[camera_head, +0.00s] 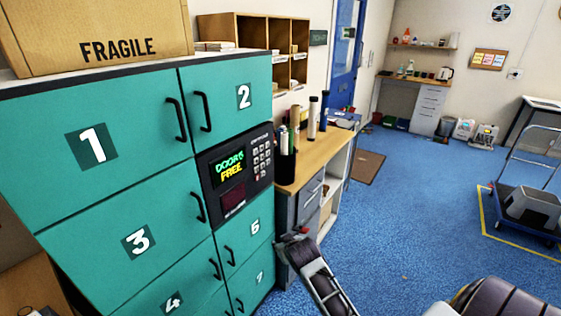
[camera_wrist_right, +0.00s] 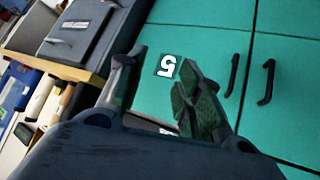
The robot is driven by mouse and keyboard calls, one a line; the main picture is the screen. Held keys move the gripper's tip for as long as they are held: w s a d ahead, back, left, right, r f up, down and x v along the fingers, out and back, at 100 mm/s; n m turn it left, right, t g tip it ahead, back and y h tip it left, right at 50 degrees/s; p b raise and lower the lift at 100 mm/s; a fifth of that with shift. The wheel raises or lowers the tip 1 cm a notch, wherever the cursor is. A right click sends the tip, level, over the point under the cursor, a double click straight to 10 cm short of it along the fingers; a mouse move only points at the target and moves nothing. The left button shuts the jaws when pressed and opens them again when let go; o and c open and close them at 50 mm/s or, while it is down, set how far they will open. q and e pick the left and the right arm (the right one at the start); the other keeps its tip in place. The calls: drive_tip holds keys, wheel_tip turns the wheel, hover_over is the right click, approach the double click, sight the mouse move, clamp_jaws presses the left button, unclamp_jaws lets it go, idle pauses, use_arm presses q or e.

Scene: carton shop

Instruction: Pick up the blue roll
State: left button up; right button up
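Several rolls stand upright on the wooden counter beyond the teal lockers. A slim dark roll (camera_head: 324,110) looks navy blue, but the colour is hard to tell at this size. More rolls are in a dark holder (camera_head: 286,164) at the counter's near end. My right gripper (camera_head: 292,240) is low in front of the lockers, below the counter top and well apart from the rolls. In the right wrist view its two fingers (camera_wrist_right: 157,66) are spread and nothing shows between them. My left gripper is not in view.
Teal lockers (camera_head: 110,190) with black handles fill the left, close to my right gripper. A carton (camera_head: 100,35) marked FRAGILE sits on top. The wooden counter (camera_head: 318,150) has drawers below. Blue floor (camera_head: 400,220) is open to the right, with a trolley (camera_head: 530,210) at the far right.

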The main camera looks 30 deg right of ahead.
drive_tip(key=w+d+r+m+t+h, duration=0.2)
drive_tip(key=w+d+r+t, duration=0.1)
drive_tip(key=w+d+r, duration=0.4)
drive_tip(key=w+d+r+m+t+h, duration=0.2)
drive_tip(key=w+d+r+t, duration=0.2)
drive_tip(key=w+r, duration=0.9)
drive_tip(key=w+d, duration=0.1)
drive_tip(key=d, duration=0.2)
drive_tip(key=shift+t+h, duration=0.3)
drive_tip(key=shift+h, duration=0.1)
drive_tip(key=shift+w+r, duration=0.1)
drive_tip(key=shift+r, duration=0.05)
